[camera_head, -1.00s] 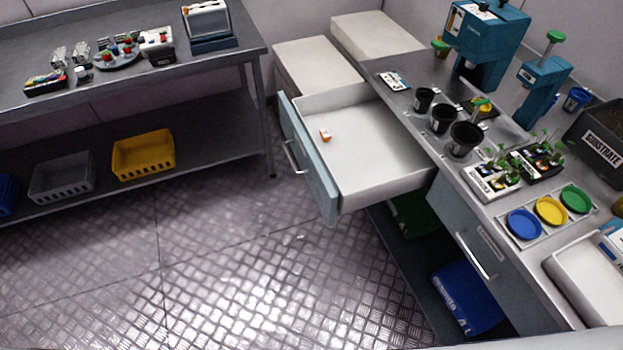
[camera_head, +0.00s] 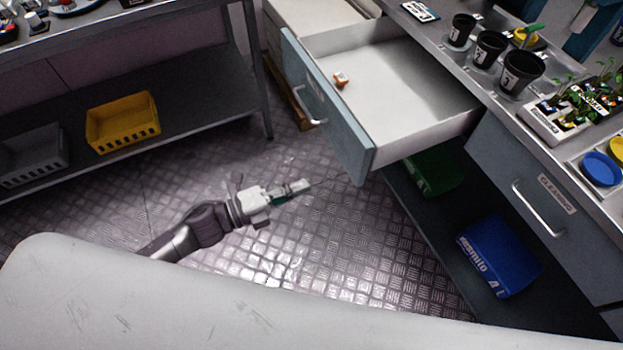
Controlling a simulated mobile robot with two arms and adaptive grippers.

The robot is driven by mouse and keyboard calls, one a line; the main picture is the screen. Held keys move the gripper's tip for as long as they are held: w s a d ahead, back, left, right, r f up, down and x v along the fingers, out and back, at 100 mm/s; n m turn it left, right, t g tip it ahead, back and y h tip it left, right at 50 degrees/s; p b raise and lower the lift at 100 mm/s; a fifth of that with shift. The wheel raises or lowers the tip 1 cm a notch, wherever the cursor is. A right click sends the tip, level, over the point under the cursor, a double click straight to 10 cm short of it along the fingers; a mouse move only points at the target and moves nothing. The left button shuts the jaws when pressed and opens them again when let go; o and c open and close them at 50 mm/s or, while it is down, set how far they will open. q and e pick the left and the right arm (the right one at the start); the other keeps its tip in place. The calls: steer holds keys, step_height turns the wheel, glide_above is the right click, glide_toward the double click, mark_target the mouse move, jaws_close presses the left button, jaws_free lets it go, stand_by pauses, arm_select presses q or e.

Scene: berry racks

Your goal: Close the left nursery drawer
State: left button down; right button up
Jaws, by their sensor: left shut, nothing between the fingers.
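The left nursery drawer (camera_head: 372,152) is pulled well out of the workbench. Its front panel is blue-grey with a metal bar handle (camera_head: 309,104). The inside is white, and a small orange and white item (camera_head: 341,80) lies in it near the front. My left gripper (camera_head: 306,185) comes in from the left over the floor, in front of the drawer panel and apart from it in the picture. It is shut and empty. My right gripper is not in view.
A second drawer, labelled cleaning (camera_head: 556,194), is shut at the right. Black pots (camera_head: 490,48) and seedlings stand on the bench (camera_head: 455,75). A yellow crate (camera_head: 123,122) sits on the left shelf. The floor between is clear.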

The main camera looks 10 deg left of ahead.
mark_target(358, 164)
arm_select(q)
steer(key=p+x, duration=0.1)
steer(key=x, duration=1)
steer(key=shift+w, duration=0.1)
steer(key=shift+w+d, duration=0.3)
steer(key=shift+d, duration=0.15)
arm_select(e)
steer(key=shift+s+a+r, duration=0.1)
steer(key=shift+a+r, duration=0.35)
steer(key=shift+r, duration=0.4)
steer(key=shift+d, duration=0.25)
